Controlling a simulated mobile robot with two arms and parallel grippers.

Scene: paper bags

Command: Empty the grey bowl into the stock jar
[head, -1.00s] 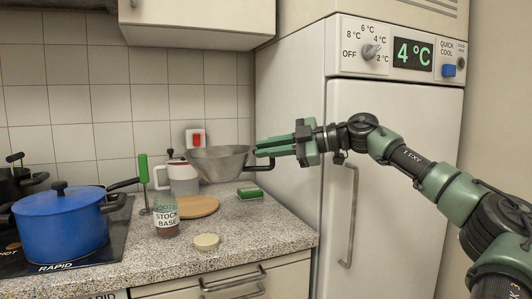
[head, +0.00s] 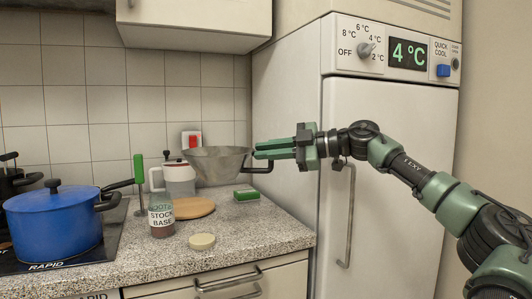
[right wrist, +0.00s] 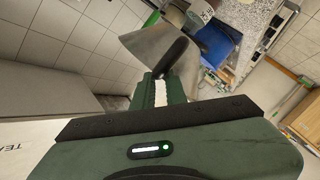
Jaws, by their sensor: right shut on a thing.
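The grey bowl (head: 217,165) is a metal bowl held in the air above the counter, roughly level. My right gripper (head: 262,152) is shut on the bowl at its right side, by its dark handle. In the right wrist view the bowl (right wrist: 150,46) is beyond the fingers of my right gripper (right wrist: 168,84). What lies inside the bowl cannot be seen. The stock jar (head: 161,216) is a small glass jar labelled STOCK BASE, with dark contents low in it. It stands on the counter, left of and below the bowl. My left gripper is not in view.
A round wooden board (head: 193,208) lies behind the jar, and a pale round disc (head: 202,241) lies in front. A green sponge (head: 246,194) lies right. A blue pot (head: 52,225) is on the hob. The fridge (head: 390,180) stands right.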

